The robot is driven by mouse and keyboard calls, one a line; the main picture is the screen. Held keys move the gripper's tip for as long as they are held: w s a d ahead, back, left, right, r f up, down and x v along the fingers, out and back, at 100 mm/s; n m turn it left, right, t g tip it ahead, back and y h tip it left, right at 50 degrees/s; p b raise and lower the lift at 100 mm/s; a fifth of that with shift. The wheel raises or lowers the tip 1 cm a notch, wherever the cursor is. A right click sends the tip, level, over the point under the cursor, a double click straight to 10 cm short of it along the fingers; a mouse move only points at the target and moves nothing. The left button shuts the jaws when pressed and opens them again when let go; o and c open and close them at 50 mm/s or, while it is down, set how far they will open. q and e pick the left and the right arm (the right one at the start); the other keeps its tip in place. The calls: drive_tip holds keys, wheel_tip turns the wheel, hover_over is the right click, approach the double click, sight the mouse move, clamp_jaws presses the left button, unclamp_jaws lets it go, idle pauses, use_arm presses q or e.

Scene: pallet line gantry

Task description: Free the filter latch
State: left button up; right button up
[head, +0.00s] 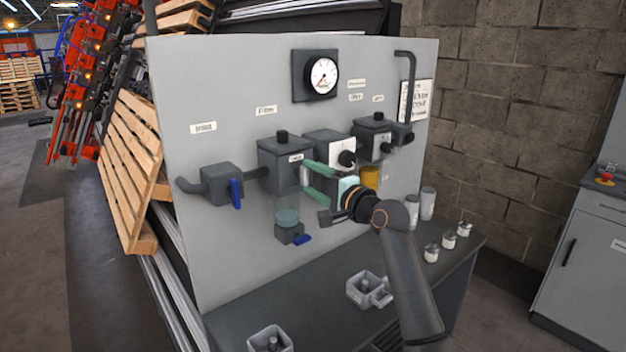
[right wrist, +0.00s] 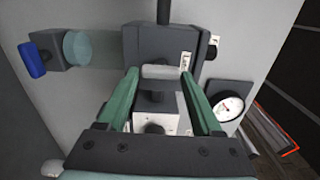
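The filter (head: 285,165) is a dark grey housing with a black cap, mounted on the panel under the "Filter" label. Its clear bowl (head: 287,212) with teal liquid hangs below, above a drain with a blue handle. In the right wrist view the filter housing (right wrist: 160,48) lies just ahead of the fingertips. My right gripper (head: 304,177) reaches the filter's right side. Its green fingers stand apart, with a pale grey block, apparently the latch (right wrist: 161,72), filling the gap between the tips. Any thin clearance there is hard to see. My left gripper is out of view.
The white-faced regulator (head: 328,148) sits close beside the fingers. The inlet valve (head: 221,184) with its blue handle is at left; a gauge (head: 322,75) is above. The bench (head: 300,312) below holds grey trays and several small jars.

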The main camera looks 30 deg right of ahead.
drive_tip(key=o, duration=0.4)
drive_tip(key=shift+c, duration=0.2)
drive_tip(key=shift+s, duration=0.1)
drive_tip(key=s+b, duration=0.2)
drive_tip(key=s, duration=1)
drive_tip(key=shift+s+d, duration=0.15)
drive_tip(key=shift+d, duration=0.3)
